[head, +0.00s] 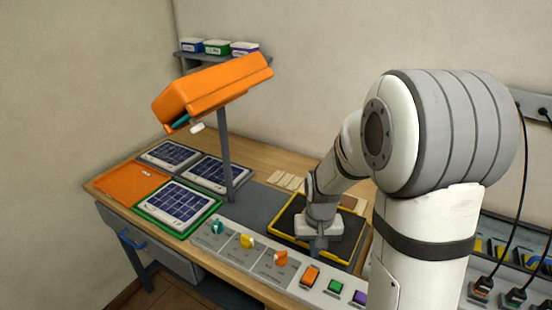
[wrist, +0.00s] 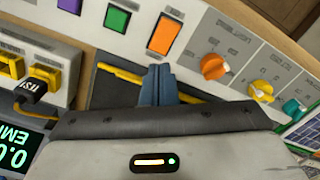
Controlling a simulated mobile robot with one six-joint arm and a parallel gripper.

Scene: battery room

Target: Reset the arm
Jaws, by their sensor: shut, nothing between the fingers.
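My gripper (head: 318,246) hangs over the front part of a black tray with a yellow rim (head: 345,263), just behind the control panel. In the wrist view its blue-grey fingers (wrist: 158,72) are shut together with nothing between them. The fingertips point toward the orange square button (wrist: 165,35) on the panel. I cannot tell from these views whether they touch anything. My arm is bent, with its large joint in the right of the head view.
The sloped control panel (head: 250,262) carries teal, yellow and orange knobs, plus orange, green (head: 335,286) and purple buttons. Solar panels (head: 178,207) lie at left beside an orange tray (head: 125,183). An orange lamp (head: 212,90) stands behind. Cables and plugs (head: 515,296) are at right.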

